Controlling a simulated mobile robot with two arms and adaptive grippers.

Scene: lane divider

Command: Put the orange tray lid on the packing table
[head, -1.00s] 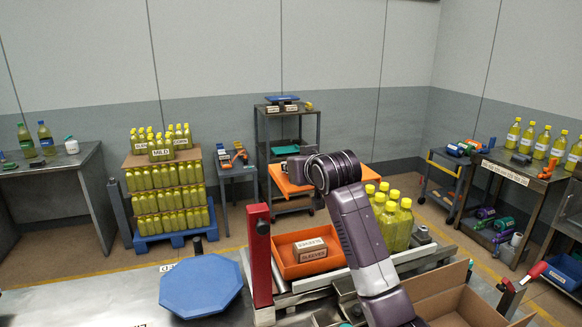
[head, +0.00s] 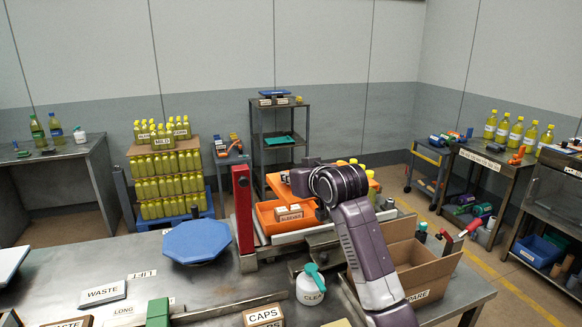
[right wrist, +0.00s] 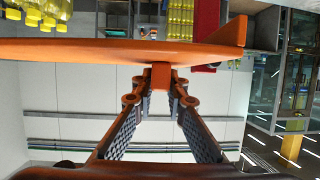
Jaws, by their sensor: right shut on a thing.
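The orange tray lid (head: 277,187) is a flat plate, partly hidden behind my right arm in the head view. In the right wrist view the lid (right wrist: 110,50) spans the picture above the jaws. My right gripper (right wrist: 160,88) is shut on the lid's small orange knob. The head view hides this gripper behind my arm. The lid is held above and beyond an orange tray (head: 266,226), which holds small labelled boxes. A steel table (head: 110,258) fills the foreground; I cannot read a label naming it as the packing table. My left gripper is not in view.
A blue octagonal plate (head: 197,241), a red post (head: 243,210), a white spray bottle (head: 310,286) and an open cardboard box (head: 405,262) crowd the table. A WASTE plate (head: 103,292) lies at left. Bare steel shows between them. Stacked yellow bottles (head: 170,180) stand behind.

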